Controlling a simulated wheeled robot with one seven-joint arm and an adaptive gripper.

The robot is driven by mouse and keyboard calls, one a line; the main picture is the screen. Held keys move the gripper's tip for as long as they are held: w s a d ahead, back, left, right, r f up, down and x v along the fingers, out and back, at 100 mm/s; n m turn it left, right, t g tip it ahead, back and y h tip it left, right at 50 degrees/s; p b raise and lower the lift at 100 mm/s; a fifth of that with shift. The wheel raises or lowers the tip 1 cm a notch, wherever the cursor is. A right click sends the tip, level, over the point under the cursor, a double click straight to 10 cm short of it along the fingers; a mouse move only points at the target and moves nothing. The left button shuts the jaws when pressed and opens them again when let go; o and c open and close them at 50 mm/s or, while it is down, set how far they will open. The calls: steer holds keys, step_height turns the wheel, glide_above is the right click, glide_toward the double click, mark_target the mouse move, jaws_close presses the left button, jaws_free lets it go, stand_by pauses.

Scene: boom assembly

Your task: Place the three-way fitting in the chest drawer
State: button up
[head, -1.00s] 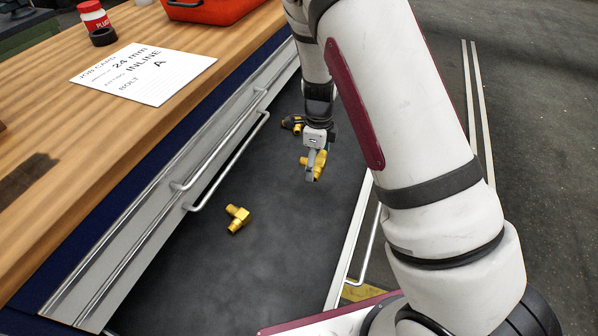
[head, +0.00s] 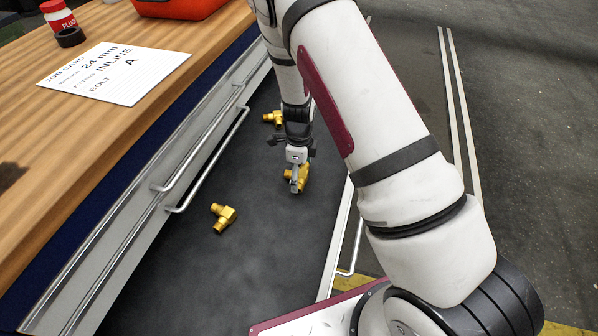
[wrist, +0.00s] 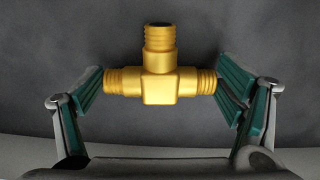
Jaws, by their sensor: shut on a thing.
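A brass three-way fitting (wrist: 160,82) is between the green-padded fingers of my gripper (wrist: 161,84) in the wrist view. The pads touch its two opposite threaded ends, and its third end points up in the picture. In the head view my gripper (head: 297,184) points down with this fitting (head: 304,174) over the dark floor of an open drawer (head: 270,260). I cannot tell whether the fitting touches that floor. Another brass three-way fitting (head: 223,217) lies on the dark floor at left, and a further brass fitting (head: 273,118) lies behind my gripper, partly hidden.
Drawer fronts with bar handles (head: 212,160) line the left under a wooden bench (head: 60,140). A job card (head: 113,73), a red-and-white bottle (head: 58,15) and a red box (head: 180,7) are on the bench. A pale rim with a handle (head: 355,235) bounds the right.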

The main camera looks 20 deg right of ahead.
steer(key=o, duration=1.2)
steer(key=shift+r, duration=0.1)
steer(key=s+a+r+n+y+p, duration=0.1)
steer(key=s+r+n, duration=0.15)
steer(key=r, duration=0.85)
steer(key=s+a+r+n+y+p, duration=0.1)
steer(key=s+r+n, duration=0.15)
steer(key=r, duration=0.95)
steer(key=s+r+n+t, duration=0.1)
steer(key=s+r+n, duration=0.6)
steer(key=s+r, duration=0.25)
steer(key=s+d+r+n+h, duration=0.1)
steer(key=s+r+n, duration=0.2)
steer(key=s+n, duration=0.3)
steer(key=s+d+r+n+t+h, duration=0.1)
steer(key=s+r+n, duration=0.2)
steer(key=s+n, duration=0.3)
steer(key=s, duration=0.5)
steer(key=shift+s+t, duration=0.3)
steer(key=shift+s, duration=0.05)
